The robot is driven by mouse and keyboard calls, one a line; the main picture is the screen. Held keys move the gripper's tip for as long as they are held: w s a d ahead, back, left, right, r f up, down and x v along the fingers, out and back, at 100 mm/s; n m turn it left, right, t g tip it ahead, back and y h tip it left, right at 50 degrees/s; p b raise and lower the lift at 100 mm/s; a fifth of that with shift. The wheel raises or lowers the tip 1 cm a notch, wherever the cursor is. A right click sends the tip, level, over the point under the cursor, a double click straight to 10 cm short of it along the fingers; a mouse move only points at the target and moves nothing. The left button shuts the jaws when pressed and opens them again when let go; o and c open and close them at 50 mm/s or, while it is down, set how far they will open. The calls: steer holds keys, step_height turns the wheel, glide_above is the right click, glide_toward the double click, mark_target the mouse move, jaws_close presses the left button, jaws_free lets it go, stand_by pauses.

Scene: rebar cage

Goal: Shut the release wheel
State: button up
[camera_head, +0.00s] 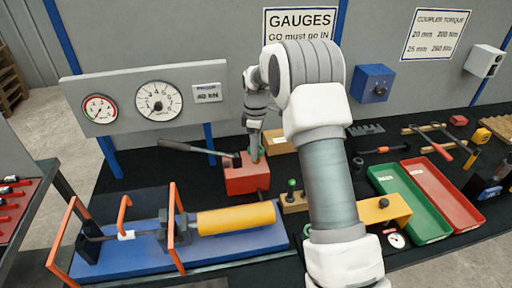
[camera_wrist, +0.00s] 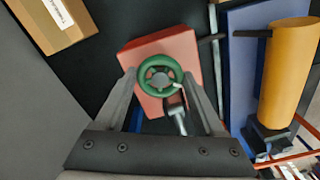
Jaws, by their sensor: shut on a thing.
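The release wheel (camera_wrist: 145,86) is a small green spoked wheel on the red pump block (camera_wrist: 184,60). In the wrist view it lies between my two fingertips (camera_wrist: 160,80), one on each side, and my gripper is shut on it. A small white mark shows at its lower right rim. In the head view the red pump block (camera_head: 247,180) stands behind the blue-based cylinder, and my gripper (camera_head: 256,152) reaches down to its top from above. The wheel is mostly hidden there by my gripper.
A dark pump handle (camera_head: 190,148) sticks out left of the block. The yellow cylinder (camera_head: 236,218) lies on its blue base (camera_head: 122,258) in front. Two gauges (camera_head: 158,100) hang on a panel behind. Green (camera_head: 423,217) and red (camera_head: 449,196) trays lie to the right.

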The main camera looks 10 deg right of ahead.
steer(key=m, duration=1.4)
steer(key=shift+m, duration=0.3)
steer(key=m, duration=0.3)
steer(key=shift+m, duration=0.3)
steer(key=m, duration=0.3)
steer(key=shift+m, duration=0.4)
steer(key=m, duration=0.3)
steer(key=shift+p, duration=0.3)
steer(key=shift+m+p, duration=0.3)
steer(key=shift+m, duration=1.7)
